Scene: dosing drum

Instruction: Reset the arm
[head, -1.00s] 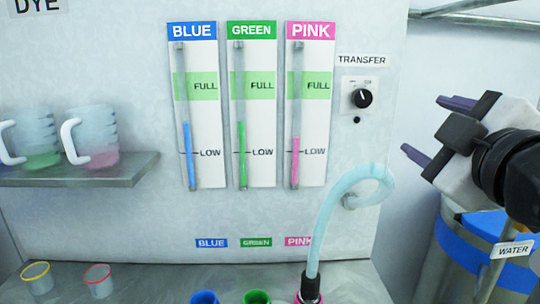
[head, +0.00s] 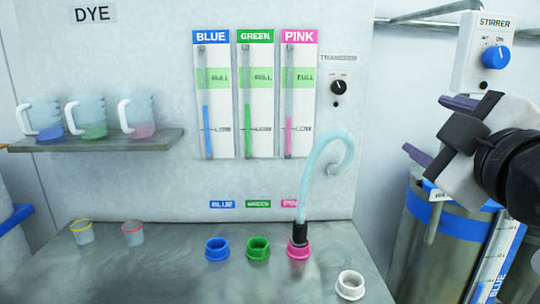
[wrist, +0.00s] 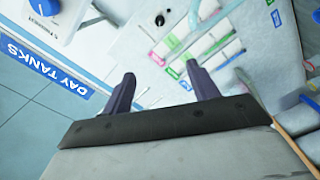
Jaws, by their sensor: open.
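My gripper (head: 432,128) is at the right of the head view, raised in front of a steel drum with a blue band (head: 452,219). Its two dark purple fingers stand well apart, with nothing between them. The wrist view also shows my gripper (wrist: 163,90) with empty, spread fingers. My arm's black wrist comes in from the right edge.
A steel bench (head: 170,268) holds blue (head: 217,250), green (head: 257,249) and pink (head: 298,251) ports, a white ring (head: 350,285) and two small cups. A pale hose (head: 322,175) enters the pink port. A shelf (head: 110,141) holds three jugs. A stirrer box (head: 484,52) is upper right.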

